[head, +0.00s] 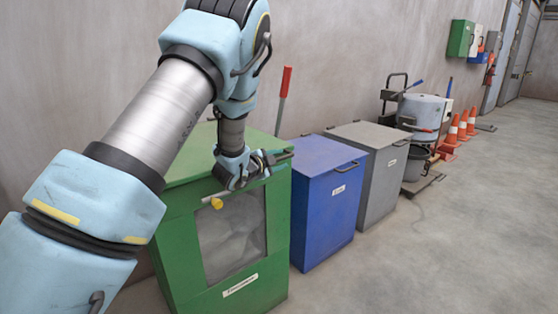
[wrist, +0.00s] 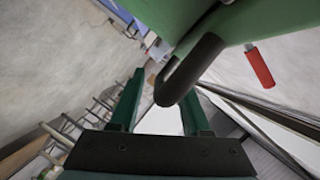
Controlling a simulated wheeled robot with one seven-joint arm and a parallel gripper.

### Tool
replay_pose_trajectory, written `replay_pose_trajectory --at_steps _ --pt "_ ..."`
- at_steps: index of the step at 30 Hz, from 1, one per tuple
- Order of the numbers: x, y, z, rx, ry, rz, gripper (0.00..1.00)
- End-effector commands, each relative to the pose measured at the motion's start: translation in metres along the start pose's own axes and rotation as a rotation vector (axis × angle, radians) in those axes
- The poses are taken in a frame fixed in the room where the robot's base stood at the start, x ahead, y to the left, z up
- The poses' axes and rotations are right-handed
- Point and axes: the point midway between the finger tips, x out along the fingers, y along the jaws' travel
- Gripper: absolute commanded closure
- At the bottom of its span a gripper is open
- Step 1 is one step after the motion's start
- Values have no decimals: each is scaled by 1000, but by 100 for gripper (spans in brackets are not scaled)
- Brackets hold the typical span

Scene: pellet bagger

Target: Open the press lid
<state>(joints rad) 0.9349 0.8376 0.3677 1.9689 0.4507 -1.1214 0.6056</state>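The green press (head: 180,245) stands front left in the head view, with a window in its front and its green lid (head: 185,165) lying shut on top. My gripper (head: 262,167) is at the lid's front right edge, partly hiding it. In the wrist view a dark curved handle (wrist: 192,70) stands out from a green panel. My gripper (wrist: 162,92) is open, its two fingers spread, with the handle's bend near the fingertips and between them in the picture. I cannot tell whether they touch.
A red-gripped lever (head: 285,85) rises behind the press. A yellow knob (head: 217,203) sits at its front. A blue bin (head: 325,205) and a grey bin (head: 380,170) stand close on the right. Orange cones (head: 452,135) are further back. The floor at right is clear.

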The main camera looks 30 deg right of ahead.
Motion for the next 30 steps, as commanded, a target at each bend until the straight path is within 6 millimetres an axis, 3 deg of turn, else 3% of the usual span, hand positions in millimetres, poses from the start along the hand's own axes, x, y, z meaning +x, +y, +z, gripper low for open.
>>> replay_pose_trajectory --at_steps 2,12,30 --pt "0 0 0 0 0 0 61" --pt "0 0 0 0 0 0 99" --pt "0 0 0 0 0 0 100"
